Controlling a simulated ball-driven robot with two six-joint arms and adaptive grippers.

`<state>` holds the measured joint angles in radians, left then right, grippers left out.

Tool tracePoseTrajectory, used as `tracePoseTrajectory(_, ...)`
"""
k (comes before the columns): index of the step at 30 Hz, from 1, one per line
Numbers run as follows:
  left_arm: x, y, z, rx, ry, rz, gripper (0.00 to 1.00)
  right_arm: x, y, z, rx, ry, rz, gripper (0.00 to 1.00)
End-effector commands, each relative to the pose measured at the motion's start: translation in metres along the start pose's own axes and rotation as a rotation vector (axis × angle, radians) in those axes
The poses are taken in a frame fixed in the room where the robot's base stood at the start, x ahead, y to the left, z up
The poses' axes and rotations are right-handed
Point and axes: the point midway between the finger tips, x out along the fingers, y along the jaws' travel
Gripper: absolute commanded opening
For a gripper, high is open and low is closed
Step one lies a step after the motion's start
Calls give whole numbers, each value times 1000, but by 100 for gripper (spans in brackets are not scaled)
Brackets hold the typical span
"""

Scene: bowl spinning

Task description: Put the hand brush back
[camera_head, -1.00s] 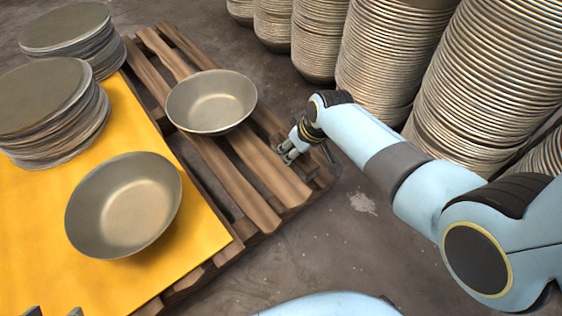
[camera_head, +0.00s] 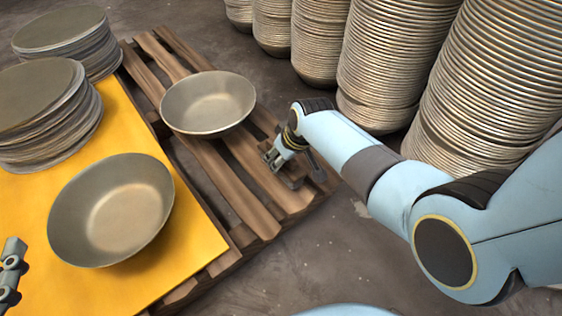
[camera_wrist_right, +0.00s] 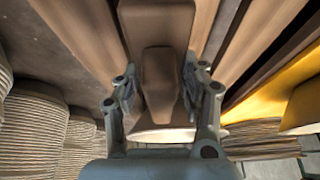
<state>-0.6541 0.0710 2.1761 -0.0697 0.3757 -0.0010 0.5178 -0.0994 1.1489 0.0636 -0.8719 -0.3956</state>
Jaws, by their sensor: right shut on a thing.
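The hand brush (camera_wrist_right: 160,85) is brown and shows in the right wrist view, its narrow handle between my fingers and its wider part beyond them. My right gripper (camera_wrist_right: 158,88) is shut on the handle. In the head view, my right gripper (camera_head: 272,158) is low over the right end of the wooden pallet (camera_head: 228,180). The brush is hard to tell from the pallet's wood there, and I cannot tell if it touches the pallet. My left gripper (camera_head: 12,268) is only partly in view at the left edge, over the yellow surface (camera_head: 190,250).
One metal bowl (camera_head: 208,102) sits on the pallet slats, left of my right gripper. Another bowl (camera_head: 110,210) is over the yellow surface. Stacks of discs (camera_head: 45,110) stand at the left. Tall bowl stacks (camera_head: 385,60) line the back right. Floor at front is clear.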

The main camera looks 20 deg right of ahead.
Motion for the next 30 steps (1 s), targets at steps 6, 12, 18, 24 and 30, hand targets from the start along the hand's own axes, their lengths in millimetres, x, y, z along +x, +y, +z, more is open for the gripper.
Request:
tracePoseTrajectory(6, 18, -1, -48, 20, 199, 2, 40, 10, 0, 4, 0, -1, -1, 0)
tracePoseTrajectory(12, 21, -2, -64, 26, 260, 3, 40, 11, 0, 4, 0, 1, 0, 0)
tracePoseTrajectory(18, 21, -2, -64, 26, 260, 3, 40, 10, 0, 4, 0, 1, 0, 0)
tracePoseTrajectory(24, 22, -2, -67, 27, 275, 3, 40, 12, 0, 5, 0, 1, 0, 0)
tracePoseTrajectory(30, 22, -2, -71, 29, 291, 3, 40, 13, 0, 5, 0, 0, 0, 58)
